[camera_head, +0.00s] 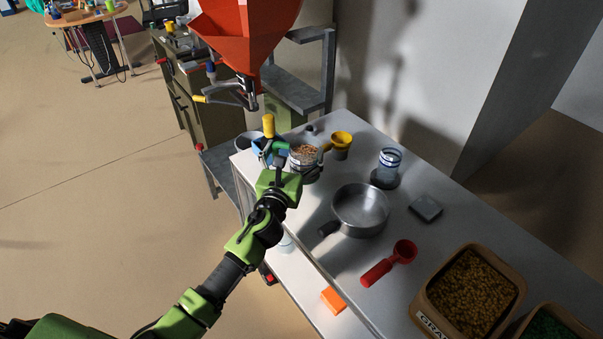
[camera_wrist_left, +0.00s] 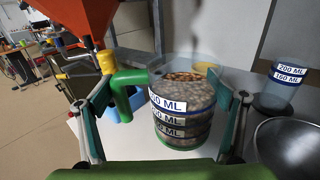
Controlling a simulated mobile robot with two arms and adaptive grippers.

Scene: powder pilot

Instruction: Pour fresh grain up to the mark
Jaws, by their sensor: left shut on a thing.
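A clear measuring jug (camera_head: 304,156) with a green handle and banded ML labels is full of brownish grain in the wrist view (camera_wrist_left: 183,110). The grain surface lies above the topmost readable label and below the rim. My left gripper (camera_head: 290,170) is shut on this jug, with one finger on each side in the wrist view (camera_wrist_left: 168,118). The jug looks upright over the bench's far left end; I cannot tell whether it touches the bench. An orange hopper (camera_head: 243,40) with a spout and yellow-tipped lever (camera_head: 215,98) hangs above and behind it. My right gripper is not in view.
A second labelled clear cup (camera_head: 389,163) stands on a dark round base. A yellow scoop (camera_head: 341,142), steel pan (camera_head: 360,209), grey block (camera_head: 426,208) and red scoop (camera_head: 390,262) are on the bench. A brown grain bin (camera_head: 424,298) stands at the near right.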

